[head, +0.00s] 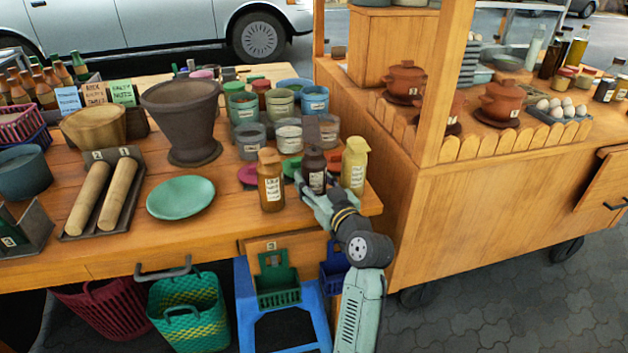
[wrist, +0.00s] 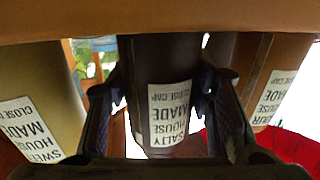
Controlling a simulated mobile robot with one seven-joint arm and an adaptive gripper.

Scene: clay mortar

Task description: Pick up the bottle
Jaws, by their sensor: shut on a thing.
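A dark brown bottle (head: 314,166) with a white label stands near the front right corner of the wooden table (head: 110,250). Its label reads "salty house made" in the wrist view (wrist: 168,115), where the text is upside down. My gripper (head: 315,187) is shut on this bottle, with one finger on each side of its body in the wrist view (wrist: 160,88). The bottle looks upright. I cannot tell whether its base touches the table.
An orange-brown bottle (head: 270,180) stands close on the left, and a yellow bottle (head: 354,165) close on the right. Labelled jars (head: 288,135) stand behind. A green plate (head: 180,197) lies left, and a large mortar (head: 180,110) stands behind it.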

